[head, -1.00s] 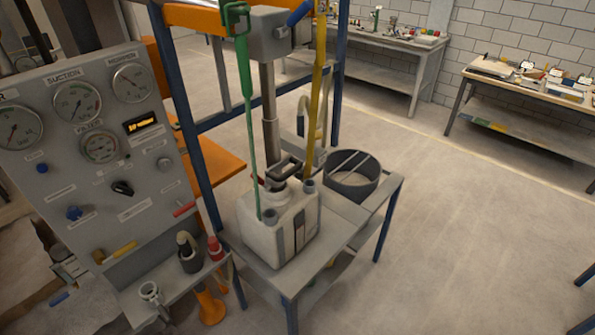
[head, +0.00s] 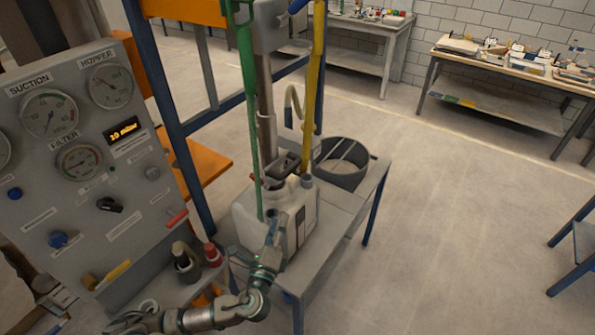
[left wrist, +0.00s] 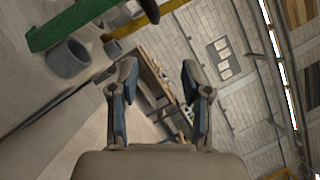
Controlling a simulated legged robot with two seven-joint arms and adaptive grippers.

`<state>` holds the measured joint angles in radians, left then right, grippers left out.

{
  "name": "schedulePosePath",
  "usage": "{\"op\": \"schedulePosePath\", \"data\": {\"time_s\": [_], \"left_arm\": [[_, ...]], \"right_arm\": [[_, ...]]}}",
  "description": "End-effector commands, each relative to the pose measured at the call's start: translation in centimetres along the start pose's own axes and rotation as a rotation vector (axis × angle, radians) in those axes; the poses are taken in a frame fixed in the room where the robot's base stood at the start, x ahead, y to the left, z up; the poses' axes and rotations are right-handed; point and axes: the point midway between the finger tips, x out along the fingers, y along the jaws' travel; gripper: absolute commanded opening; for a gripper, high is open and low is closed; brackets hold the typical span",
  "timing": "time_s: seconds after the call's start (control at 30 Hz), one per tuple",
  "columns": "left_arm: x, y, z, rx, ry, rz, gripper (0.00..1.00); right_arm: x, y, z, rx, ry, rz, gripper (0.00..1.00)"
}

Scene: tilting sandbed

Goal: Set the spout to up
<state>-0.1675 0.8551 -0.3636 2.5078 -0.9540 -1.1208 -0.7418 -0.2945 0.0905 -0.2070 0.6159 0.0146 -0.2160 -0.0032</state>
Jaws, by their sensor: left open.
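A pale curved pipe (head: 291,103), which looks like the spout, stands behind the yellow hose in the head view. Its end bends over and down near the grey bucket (head: 342,172). I cannot tell for sure that it is the spout. My left gripper (head: 273,228) is in front of the white canister (head: 300,208), lower in the picture than the pipe and apart from it. In the left wrist view its fingers (left wrist: 160,72) are spread with nothing between them. The gripper hides part of the canister's front. My right gripper is not in view.
A green hose (head: 247,95) and a yellow hose (head: 316,85) hang down to the canister. A gauge panel (head: 85,150) stands at left, with a small shelf holding bottles (head: 187,262). The blue frame post (head: 160,110) stands behind.

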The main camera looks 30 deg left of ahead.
Motion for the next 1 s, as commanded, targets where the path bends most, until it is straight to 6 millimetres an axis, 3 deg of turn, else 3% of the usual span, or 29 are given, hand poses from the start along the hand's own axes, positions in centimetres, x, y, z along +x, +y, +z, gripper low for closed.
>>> {"op": "schedulePosePath", "data": {"time_s": [0.27, 0.57, 0.7, 1.0], "left_arm": [[3.1, 0.8, 0.3, 0.003, -0.007, -0.009, 0.47], [5.6, 0.3, -0.5, 0.008, -0.003, -0.010, 0.47], [9.2, -0.7, 0.0, 0.010, -0.005, -0.006, 0.47], [15.5, 0.1, 0.6, 0.002, -0.005, -0.001, 0.47]], "right_arm": [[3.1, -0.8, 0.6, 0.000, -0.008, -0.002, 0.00], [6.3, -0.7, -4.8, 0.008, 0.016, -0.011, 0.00], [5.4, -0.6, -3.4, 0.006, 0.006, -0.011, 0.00], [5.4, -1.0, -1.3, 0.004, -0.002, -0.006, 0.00]]}}
